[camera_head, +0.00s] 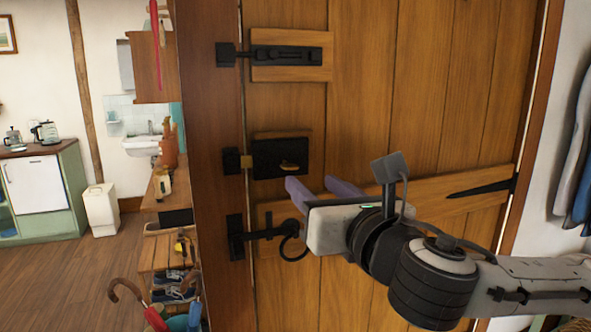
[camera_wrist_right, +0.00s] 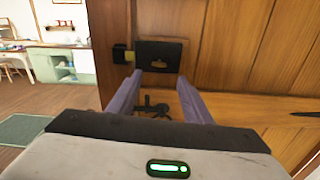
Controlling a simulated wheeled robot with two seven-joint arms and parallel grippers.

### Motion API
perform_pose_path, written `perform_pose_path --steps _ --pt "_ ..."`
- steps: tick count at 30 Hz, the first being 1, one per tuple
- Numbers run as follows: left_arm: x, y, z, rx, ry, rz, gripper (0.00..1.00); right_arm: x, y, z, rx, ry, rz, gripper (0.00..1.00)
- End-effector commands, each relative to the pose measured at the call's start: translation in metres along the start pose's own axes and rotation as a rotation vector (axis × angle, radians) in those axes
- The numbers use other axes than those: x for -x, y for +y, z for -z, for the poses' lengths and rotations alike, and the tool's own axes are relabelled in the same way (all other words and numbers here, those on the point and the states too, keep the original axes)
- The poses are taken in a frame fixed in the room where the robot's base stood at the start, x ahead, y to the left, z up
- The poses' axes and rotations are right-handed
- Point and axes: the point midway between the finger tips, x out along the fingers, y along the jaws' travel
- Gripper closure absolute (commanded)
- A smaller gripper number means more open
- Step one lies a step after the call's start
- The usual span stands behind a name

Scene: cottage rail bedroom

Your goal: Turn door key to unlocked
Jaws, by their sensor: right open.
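The wooden door (camera_head: 370,90) stands in front of me and looks closed. A black lock box (camera_head: 272,157) is on it at mid height, with a small brass key (camera_head: 290,166) at its lower part. The lock box (camera_wrist_right: 160,53) and key (camera_wrist_right: 158,64) also show in the right wrist view, just beyond the fingers. My right gripper (camera_head: 318,186) is open, with its purple fingers pointing at the door, below and to the right of the key. In the right wrist view its fingers (camera_wrist_right: 157,92) are spread with nothing between them. My left gripper is not in view.
A black bolt (camera_head: 287,54) is above the lock, and a latch with a ring handle (camera_head: 291,245) is below it, close to my right gripper. A bench with shoes (camera_head: 172,285) and umbrellas stands left of the door frame. Coats hang at the far right.

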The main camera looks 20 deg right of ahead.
Motion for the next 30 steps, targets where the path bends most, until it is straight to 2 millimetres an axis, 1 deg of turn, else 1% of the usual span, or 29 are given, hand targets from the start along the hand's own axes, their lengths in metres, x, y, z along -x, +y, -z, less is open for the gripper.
perform_pose_path --steps 9,12,15,20,27,29,30 --pt "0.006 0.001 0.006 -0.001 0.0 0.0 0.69 -0.058 0.001 -0.001 -0.005 0.001 -0.001 0.55" --pt "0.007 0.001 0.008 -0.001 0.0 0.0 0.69 -0.073 0.001 -0.001 -0.004 0.0 0.0 0.55" --pt "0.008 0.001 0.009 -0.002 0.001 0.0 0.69 -0.084 0.001 -0.001 -0.005 -0.001 -0.001 0.55" --pt "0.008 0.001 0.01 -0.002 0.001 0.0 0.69 -0.092 0.001 0.0 -0.005 -0.001 -0.002 0.55" --pt "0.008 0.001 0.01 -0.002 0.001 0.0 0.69 -0.092 0.001 0.0 -0.005 0.0 -0.003 0.55" --pt "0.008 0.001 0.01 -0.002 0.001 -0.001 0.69 -0.092 0.001 0.0 -0.005 0.0 -0.003 0.65" --pt "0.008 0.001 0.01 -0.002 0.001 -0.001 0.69 -0.092 0.001 0.0 -0.005 0.0 -0.003 0.72"
